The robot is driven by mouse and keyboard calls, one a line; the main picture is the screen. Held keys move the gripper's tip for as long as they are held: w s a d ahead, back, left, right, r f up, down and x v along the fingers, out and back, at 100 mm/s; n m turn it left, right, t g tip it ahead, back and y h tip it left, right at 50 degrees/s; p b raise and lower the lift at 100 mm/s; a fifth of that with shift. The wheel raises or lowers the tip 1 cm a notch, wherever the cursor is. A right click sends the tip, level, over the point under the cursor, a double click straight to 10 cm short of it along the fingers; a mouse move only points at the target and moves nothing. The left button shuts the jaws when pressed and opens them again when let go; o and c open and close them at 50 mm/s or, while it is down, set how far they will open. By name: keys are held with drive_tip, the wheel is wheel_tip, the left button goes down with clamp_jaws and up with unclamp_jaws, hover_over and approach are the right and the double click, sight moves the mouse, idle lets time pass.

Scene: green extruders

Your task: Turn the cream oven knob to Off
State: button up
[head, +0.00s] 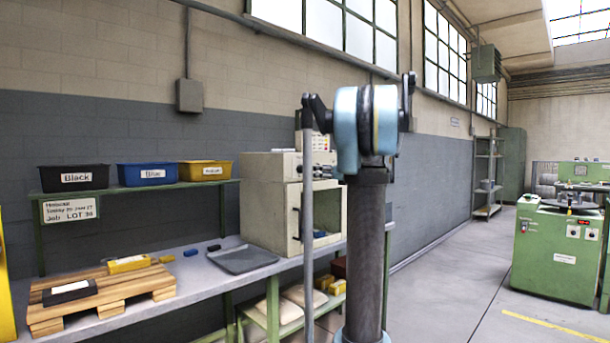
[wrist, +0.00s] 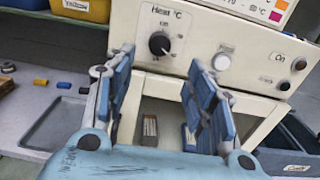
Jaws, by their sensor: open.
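The cream oven (head: 270,222) stands on the bench in the head view. In the wrist view its front panel (wrist: 205,20) fills the upper part. The oven knob (wrist: 160,43) is round and black with a white mark, under a "Heat °C" label. The small scale print around it is hard to read, so I cannot tell its exact setting. My gripper (wrist: 163,80) is open and empty in the wrist view, its two blue fingers spread below and either side of the knob, apart from it. In the head view my arm hides the knob and most of the panel.
A white button (wrist: 221,62) and smaller controls sit right of the knob. Below is the oven's front opening with a small block (wrist: 150,128) inside. A grey tray (head: 240,260) lies left of the oven. Black, blue and yellow bins stand on the shelf (head: 140,187).

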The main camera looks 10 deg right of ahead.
sight(303, 170)
drive_tip(key=x, duration=0.9)
drive_tip(key=shift+w+a, duration=0.25)
drive_tip(key=shift+w, duration=0.05)
drive_tip(key=c, duration=1.1)
